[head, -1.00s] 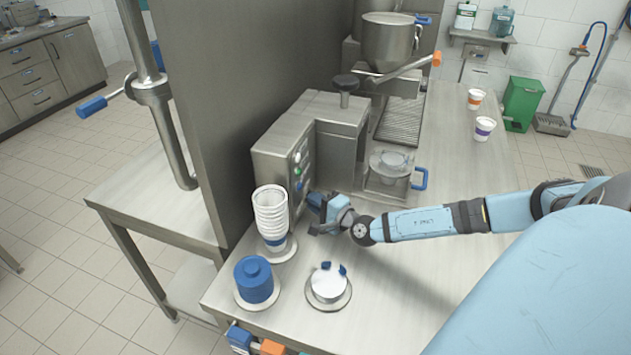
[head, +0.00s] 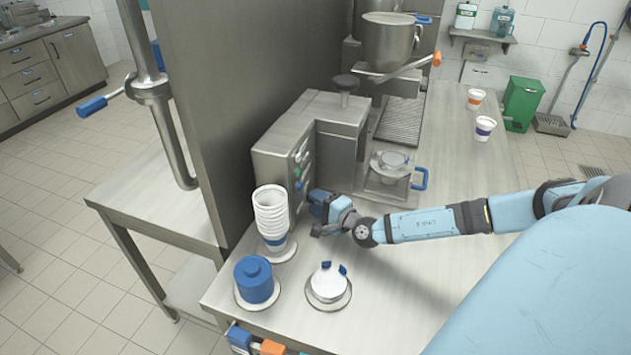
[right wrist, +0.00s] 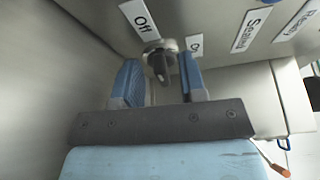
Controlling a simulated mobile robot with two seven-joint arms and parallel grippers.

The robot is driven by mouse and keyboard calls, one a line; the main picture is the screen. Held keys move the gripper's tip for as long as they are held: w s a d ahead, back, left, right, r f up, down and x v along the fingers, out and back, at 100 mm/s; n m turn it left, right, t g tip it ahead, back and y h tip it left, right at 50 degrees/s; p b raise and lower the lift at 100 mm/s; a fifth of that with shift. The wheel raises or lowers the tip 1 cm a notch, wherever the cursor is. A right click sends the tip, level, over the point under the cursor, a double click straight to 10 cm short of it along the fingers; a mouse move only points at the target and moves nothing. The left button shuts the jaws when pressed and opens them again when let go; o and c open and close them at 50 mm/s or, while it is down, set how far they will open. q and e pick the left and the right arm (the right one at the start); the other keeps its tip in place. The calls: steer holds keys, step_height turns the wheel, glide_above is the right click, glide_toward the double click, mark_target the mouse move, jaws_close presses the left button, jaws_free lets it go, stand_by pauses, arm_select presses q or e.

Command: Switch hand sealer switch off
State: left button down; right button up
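The hand sealer (head: 335,140) is a steel box with a control panel on its front, standing on the steel table. In the right wrist view its black rotary switch (right wrist: 160,64) sits near an "Off" label (right wrist: 141,18) and a smaller label, perhaps "On" (right wrist: 195,43). My right gripper (right wrist: 161,80) is open, with one blue finger on each side of the switch; contact cannot be told. In the head view the right gripper (head: 318,214) is low in front of the panel, and the switch is not clear there. My left gripper is not in view.
A stack of white cups (head: 270,212) stands close left of my right gripper. A blue lidded container (head: 254,280) and a round white-topped holder (head: 328,284) are nearer the front edge. A clear-covered fixture (head: 390,170) is to the right. The table's right front is bare.

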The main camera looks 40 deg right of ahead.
steer(key=s, duration=0.8)
steer(key=s+d, duration=0.1)
steer(key=s, duration=0.4)
steer(key=shift+r, duration=0.3)
steer(key=shift+s, duration=0.1)
